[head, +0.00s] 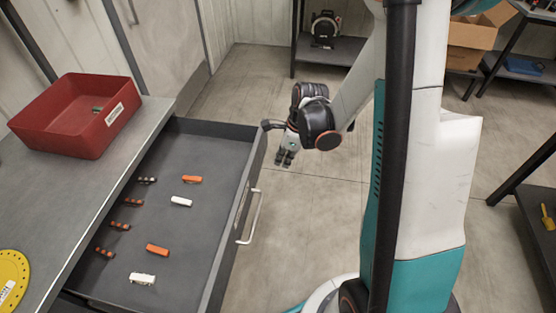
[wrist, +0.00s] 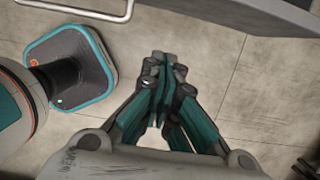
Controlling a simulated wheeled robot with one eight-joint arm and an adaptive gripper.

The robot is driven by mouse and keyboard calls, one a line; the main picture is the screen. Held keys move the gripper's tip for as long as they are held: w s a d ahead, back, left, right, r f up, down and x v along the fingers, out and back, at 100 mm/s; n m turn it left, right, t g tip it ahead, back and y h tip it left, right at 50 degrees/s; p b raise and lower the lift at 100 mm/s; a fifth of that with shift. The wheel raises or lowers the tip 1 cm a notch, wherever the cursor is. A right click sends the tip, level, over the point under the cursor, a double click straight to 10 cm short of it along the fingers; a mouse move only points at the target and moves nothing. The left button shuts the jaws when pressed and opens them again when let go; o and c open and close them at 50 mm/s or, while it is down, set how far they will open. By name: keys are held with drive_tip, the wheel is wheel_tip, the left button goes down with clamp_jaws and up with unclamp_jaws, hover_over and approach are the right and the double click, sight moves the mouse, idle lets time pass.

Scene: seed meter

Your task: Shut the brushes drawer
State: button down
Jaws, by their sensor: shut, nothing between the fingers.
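The brushes drawer (head: 205,220) is pulled far out from under the grey worktop in the head view. Inside it lie several brushes or small blocks, orange, white and dark. Its metal bar handle (head: 251,217) is on the front panel; a bar handle also shows at the top left of the wrist view (wrist: 100,15). My gripper (head: 285,158) is beyond the far front corner of the drawer, outside the front panel, pointing down over the floor. In the wrist view my gripper (wrist: 163,75) has its fingers together, empty and apart from the handle.
A red bin (head: 75,116) with a white label stands on the worktop (head: 45,190), and a yellow disc (head: 12,278) lies at its near edge. A cardboard box (head: 470,45) and a shelf with a black device (head: 325,28) stand at the back.

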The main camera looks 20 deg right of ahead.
drive_tip(key=w+a+f+b, duration=0.3)
drive_tip(key=a+f, duration=0.1)
drive_tip(key=f, duration=0.3)
drive_tip(key=shift+w+a+f+b, duration=0.25)
drive_tip(key=shift+a+b, duration=0.15)
